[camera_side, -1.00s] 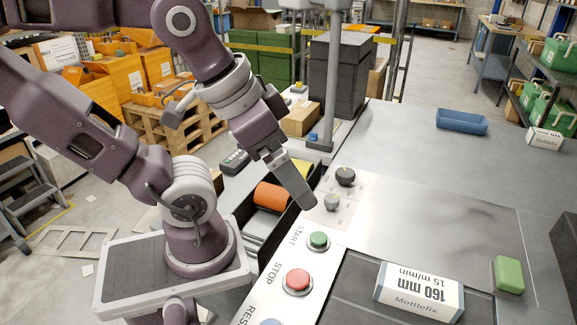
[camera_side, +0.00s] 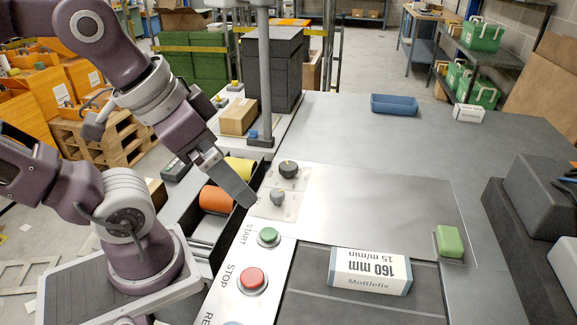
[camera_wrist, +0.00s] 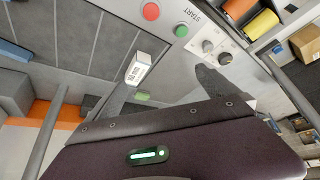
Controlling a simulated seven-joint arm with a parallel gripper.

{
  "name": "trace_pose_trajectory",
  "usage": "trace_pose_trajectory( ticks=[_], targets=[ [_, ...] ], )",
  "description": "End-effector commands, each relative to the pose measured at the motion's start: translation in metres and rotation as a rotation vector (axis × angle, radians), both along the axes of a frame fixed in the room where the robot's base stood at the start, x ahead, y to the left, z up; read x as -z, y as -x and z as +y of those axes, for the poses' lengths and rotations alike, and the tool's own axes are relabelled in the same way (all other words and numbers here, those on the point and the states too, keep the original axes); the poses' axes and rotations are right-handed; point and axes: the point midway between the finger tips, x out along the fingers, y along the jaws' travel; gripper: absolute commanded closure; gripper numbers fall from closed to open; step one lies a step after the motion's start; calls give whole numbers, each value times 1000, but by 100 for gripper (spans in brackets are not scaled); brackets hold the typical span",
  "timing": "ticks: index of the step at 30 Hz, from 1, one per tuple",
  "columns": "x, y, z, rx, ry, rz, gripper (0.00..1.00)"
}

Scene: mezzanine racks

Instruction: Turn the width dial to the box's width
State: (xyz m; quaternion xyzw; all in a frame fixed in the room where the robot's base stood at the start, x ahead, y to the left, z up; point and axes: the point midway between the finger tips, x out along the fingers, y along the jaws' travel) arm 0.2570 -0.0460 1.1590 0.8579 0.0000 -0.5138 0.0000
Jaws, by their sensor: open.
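Two round knobs stand on a light plate beside the panel: a larger dark dial (camera_side: 288,169) and a smaller grey dial (camera_side: 278,198). The wrist view shows the grey dial (camera_wrist: 207,46) and dark dial (camera_wrist: 225,58); I cannot read which one sets width. A white box (camera_side: 370,271) printed "160 mm", "15 m/min" and "Mottlefix" appears upside down in the side view. It also shows in the wrist view (camera_wrist: 138,69). My gripper (camera_side: 238,188) is just left of the grey dial in the side view, apart from it. The wrist view shows my gripper (camera_wrist: 165,90) with fingers spread and nothing between them.
A green START button (camera_side: 269,236) and red STOP button (camera_side: 252,280) sit near the dials. Orange (camera_side: 216,199) and yellow rolls lie behind my gripper. A post (camera_side: 265,90) rises behind the dials. The metal plate right of them is clear.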

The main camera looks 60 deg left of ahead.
Motion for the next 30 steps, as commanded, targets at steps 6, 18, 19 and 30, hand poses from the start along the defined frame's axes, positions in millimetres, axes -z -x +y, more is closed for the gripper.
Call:
trace_pose_trajectory(
  ticks=[6, 18, 19, 30],
  targets=[
    [0, 0, 0, 0, 0, 0, 2],
    [-3, -15, 4, -48, 25, 15, 27],
    [-4, -26, 7, -86, 45, 25, 27],
    [103, -232, 163, -937, 141, 121, 27]
  ],
)
